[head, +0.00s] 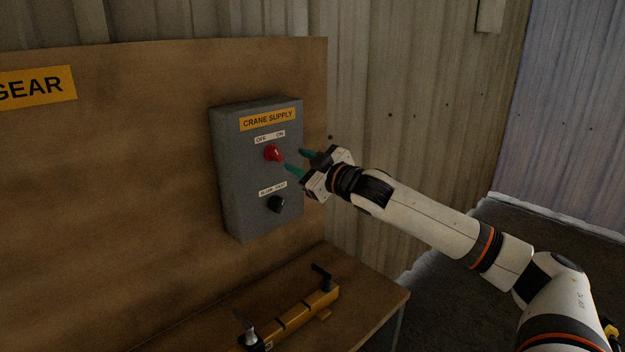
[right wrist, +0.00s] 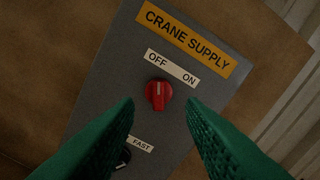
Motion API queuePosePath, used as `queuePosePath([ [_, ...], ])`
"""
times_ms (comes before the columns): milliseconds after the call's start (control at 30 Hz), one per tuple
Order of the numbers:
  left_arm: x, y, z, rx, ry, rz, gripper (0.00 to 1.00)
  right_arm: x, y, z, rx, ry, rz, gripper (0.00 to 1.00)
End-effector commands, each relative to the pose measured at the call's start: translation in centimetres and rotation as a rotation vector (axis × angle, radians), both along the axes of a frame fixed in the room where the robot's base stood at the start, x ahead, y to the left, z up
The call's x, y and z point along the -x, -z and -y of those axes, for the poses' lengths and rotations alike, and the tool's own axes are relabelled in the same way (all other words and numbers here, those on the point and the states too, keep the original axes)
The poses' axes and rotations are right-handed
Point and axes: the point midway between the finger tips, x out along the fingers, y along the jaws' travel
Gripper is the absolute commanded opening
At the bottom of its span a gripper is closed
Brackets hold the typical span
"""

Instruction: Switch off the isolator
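The isolator is a grey box (head: 237,188) on the brown board, with a yellow label reading CRANE SUPPLY. Its red knob (head: 273,153) sits under a white OFF / ON label (right wrist: 172,68). In the right wrist view the red knob (right wrist: 159,94) has a pale mark at its top, pointing between the two words; I cannot tell which it is set to. My right gripper (head: 297,161) is open, its green fingers pointing at the box, apart from the knob. In the right wrist view the knob shows beyond and between the fingertips. My left gripper is not in view.
A black knob (head: 276,204) sits below the red one, under a white label ending in FAST. A yellow bar with black handles (head: 305,308) lies on the wooden bench (head: 372,304) below. A corrugated wall stands behind; the space right of the box holds my right arm.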

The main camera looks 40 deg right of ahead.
Motion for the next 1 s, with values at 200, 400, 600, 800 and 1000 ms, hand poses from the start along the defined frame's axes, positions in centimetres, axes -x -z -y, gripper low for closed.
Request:
queuePosePath([
  [200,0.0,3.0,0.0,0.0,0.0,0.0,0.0,3.0,0.7,0.4,0.004,0.003,-0.003,0.36],
  [400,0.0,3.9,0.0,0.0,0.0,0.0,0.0,4.0,0.2,0.2,0.003,-0.002,-0.001,0.36],
  [600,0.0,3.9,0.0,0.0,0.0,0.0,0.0,4.2,-0.1,0.1,0.001,-0.004,0.0,0.36],
  [800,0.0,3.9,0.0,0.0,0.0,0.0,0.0,4.2,-0.1,0.1,0.001,-0.003,0.001,0.36],
  [1000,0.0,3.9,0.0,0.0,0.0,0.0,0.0,4.2,-0.1,0.2,0.001,-0.002,0.0,0.36],
])
